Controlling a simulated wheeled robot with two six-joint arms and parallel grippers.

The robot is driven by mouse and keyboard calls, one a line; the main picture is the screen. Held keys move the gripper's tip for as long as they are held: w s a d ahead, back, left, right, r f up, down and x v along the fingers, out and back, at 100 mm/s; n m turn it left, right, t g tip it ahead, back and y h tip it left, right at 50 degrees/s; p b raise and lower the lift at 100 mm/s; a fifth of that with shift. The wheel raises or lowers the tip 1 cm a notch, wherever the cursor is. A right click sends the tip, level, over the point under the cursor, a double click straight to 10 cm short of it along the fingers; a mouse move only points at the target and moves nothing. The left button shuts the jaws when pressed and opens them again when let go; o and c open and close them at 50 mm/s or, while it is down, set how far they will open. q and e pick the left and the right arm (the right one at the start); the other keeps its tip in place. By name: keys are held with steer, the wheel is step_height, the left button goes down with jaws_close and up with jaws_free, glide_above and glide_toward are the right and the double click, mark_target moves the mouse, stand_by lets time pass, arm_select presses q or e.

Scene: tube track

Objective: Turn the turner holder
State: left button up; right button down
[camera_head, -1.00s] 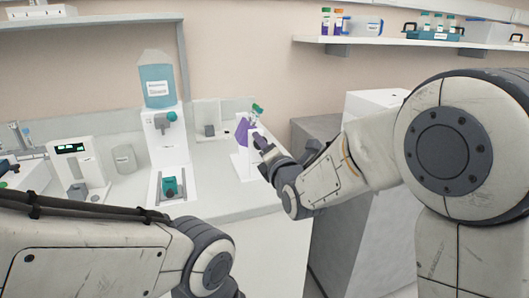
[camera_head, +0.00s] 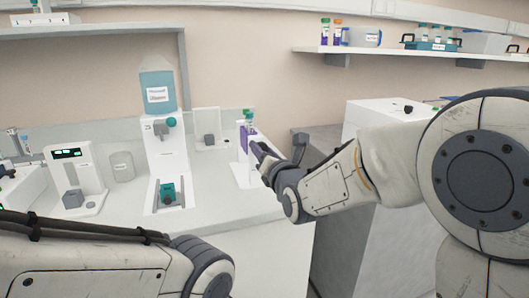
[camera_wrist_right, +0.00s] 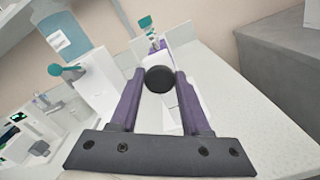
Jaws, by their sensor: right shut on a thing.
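The turner holder is a white stand (camera_head: 242,172) at the right end of the counter, with a purple plate (camera_head: 243,137) on it. A teal-capped tube (camera_head: 248,116) stands about upright at its top; the tube's cap also shows in the right wrist view (camera_wrist_right: 146,22). My right gripper (camera_head: 259,150) reaches the holder from the right. In the right wrist view its purple fingers (camera_wrist_right: 160,78) are shut on the holder's round black knob (camera_wrist_right: 159,80). The fingers and knob hide part of the holder. My left arm shows at lower left, but its gripper is out of view.
A white dispenser (camera_head: 164,165) with a blue bottle (camera_head: 157,90) stands left of the holder, a small teal-topped piece (camera_head: 167,192) on its base. A grey cup (camera_head: 122,166) and a device with a green display (camera_head: 72,170) stand farther left. A grey cabinet (camera_head: 319,145) is at right.

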steer(key=shift+c, duration=1.9)
jaws_free()
steer(key=v, duration=1)
steer(key=shift+s, duration=0.25)
steer(key=shift+d, duration=0.1)
